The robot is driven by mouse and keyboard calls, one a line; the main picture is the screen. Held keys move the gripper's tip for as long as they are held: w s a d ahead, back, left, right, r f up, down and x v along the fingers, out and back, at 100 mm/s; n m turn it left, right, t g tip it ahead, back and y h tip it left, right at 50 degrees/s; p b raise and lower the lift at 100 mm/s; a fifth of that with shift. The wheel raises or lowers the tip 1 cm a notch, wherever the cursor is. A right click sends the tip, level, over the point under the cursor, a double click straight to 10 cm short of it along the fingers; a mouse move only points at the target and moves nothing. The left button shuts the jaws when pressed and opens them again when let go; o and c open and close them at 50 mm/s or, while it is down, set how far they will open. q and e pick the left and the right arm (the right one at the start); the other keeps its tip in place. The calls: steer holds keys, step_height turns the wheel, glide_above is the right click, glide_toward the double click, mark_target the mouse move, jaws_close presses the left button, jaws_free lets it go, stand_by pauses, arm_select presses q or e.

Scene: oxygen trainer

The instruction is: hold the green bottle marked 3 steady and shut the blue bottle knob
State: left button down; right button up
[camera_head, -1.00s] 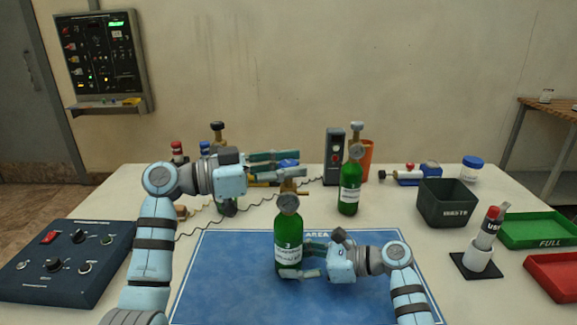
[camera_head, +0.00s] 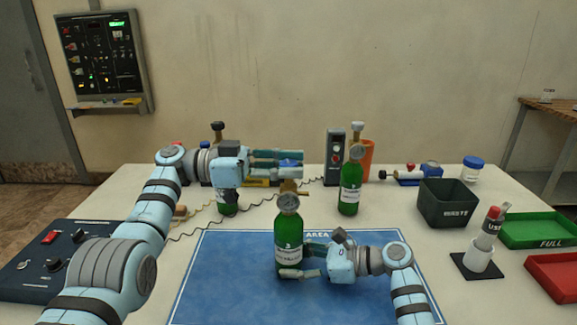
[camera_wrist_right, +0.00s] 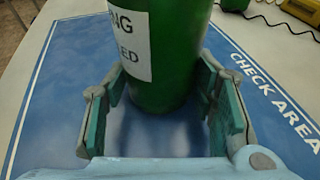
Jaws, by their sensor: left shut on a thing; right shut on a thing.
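The green bottle marked 3 (camera_head: 288,242) stands upright on the blue mat (camera_head: 225,275), with a gauge (camera_head: 288,202) near its top. My right gripper (camera_head: 302,261) is shut on its body from the right. In the right wrist view the bottle (camera_wrist_right: 178,60) shows between the two fingers, its white label partly in sight. The blue bottle knob (camera_head: 290,163) is at the top of the bottle, mostly hidden by the fingers. My left gripper (camera_head: 296,162) comes from the left and is shut on the knob, one finger on each side of it.
Another green bottle (camera_head: 350,190) stands behind to the right, and one more (camera_head: 226,203) is partly hidden behind my left arm. A dark waste bin (camera_head: 447,205), a holder (camera_head: 480,262), and green and red trays stand right. A control box (camera_head: 50,262) is at left.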

arm_select(q)
steer(key=c, duration=1.2)
jaws_free()
steer(key=shift+w, duration=0.1)
steer(key=shift+w+f+n+t, duration=0.15)
steer(key=shift+n+t, duration=0.25)
steer(key=shift+t, duration=0.2)
steer(key=n+t, duration=0.1)
steer(key=t, duration=0.1)
steer(key=n+t, duration=0.1)
steer(key=t, duration=0.1)
steer(key=shift+s+n+y, duration=0.3)
steer(key=n+t, duration=0.1)
steer(key=t, duration=0.1)
steer(key=n+t+y, duration=0.1)
steer(key=t, duration=0.1)
steer(key=shift+n+y, duration=0.3)
steer(key=shift+n, duration=0.1)
steer(key=v, duration=1.2)
